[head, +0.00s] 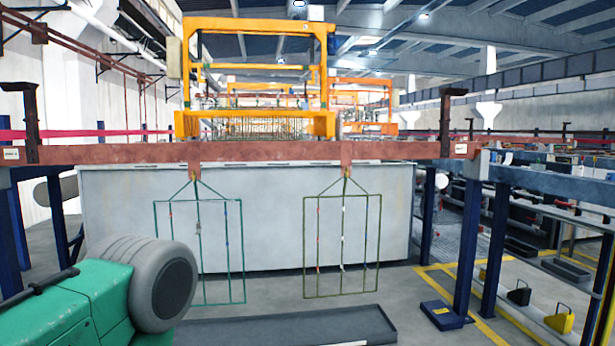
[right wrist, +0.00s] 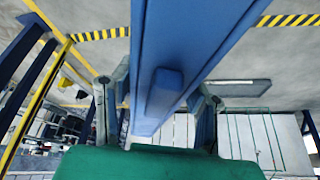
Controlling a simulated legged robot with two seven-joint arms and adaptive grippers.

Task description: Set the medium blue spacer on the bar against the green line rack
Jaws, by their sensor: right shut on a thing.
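The blue spacer (right wrist: 190,40) fills the upper middle of the right wrist view as a long blue beam with a raised block on its near face. My right gripper (right wrist: 158,100) is shut on it, one finger on each side. The reddish-brown bar (head: 270,151) spans the head view. The green line rack (head: 200,252) hangs from it left of centre by a hook. An olive-coloured rack (head: 342,246) hangs right of it, with a gap of bar between their hooks. The spacer and both grippers are out of the head view.
A large grey tank (head: 260,185) stands behind the racks. A dark tray (head: 290,328) lies on the floor below. Dark upright posts (head: 445,115) rise near both bar ends. A blue-legged frame stands at right. The bar's top between the hooks looks clear.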

